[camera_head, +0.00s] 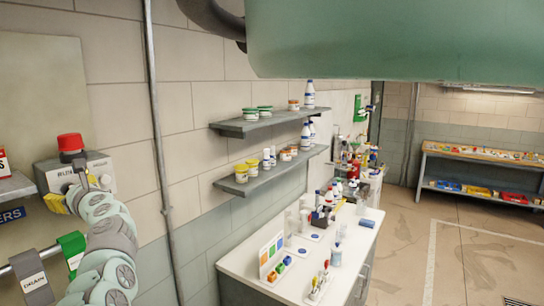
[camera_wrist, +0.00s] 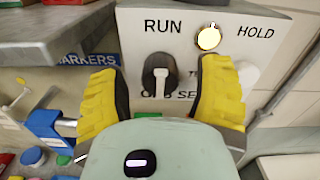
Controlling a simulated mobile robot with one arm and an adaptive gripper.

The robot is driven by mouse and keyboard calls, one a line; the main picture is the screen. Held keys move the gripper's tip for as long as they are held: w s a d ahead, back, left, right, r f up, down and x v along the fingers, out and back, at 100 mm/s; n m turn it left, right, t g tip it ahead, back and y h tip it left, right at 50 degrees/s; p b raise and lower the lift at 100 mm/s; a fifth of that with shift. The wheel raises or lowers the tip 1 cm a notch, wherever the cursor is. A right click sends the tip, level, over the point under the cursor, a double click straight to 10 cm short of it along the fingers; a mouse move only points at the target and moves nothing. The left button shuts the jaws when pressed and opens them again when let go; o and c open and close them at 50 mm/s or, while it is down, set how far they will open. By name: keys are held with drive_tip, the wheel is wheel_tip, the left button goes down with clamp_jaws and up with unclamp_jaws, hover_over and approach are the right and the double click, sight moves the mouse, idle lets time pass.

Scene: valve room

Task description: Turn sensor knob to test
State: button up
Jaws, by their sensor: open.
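The sensor panel (camera_wrist: 180,22) is a pale box with the labels RUN and HOLD and a partly covered label starting with T. A dark knob (camera_wrist: 158,75) with a white pointer mark sits on it below RUN; the mark looks close to vertical. My gripper (camera_wrist: 160,68) is open, its yellow fingers on either side of the knob with gaps showing; no contact is visible. The lower lettering is partly hidden by the gripper.
An amber lamp (camera_wrist: 208,38) is lit between RUN and HOLD, and a white round part (camera_wrist: 247,73) sits partly behind the right finger. A grey shelf (camera_wrist: 55,35) is close on the left. A vertical pipe (camera_head: 157,130) runs right of the box.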

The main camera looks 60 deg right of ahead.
drive_tip(key=shift+w+d, duration=0.1)
idle(0.3)
clamp_jaws()
idle(0.4)
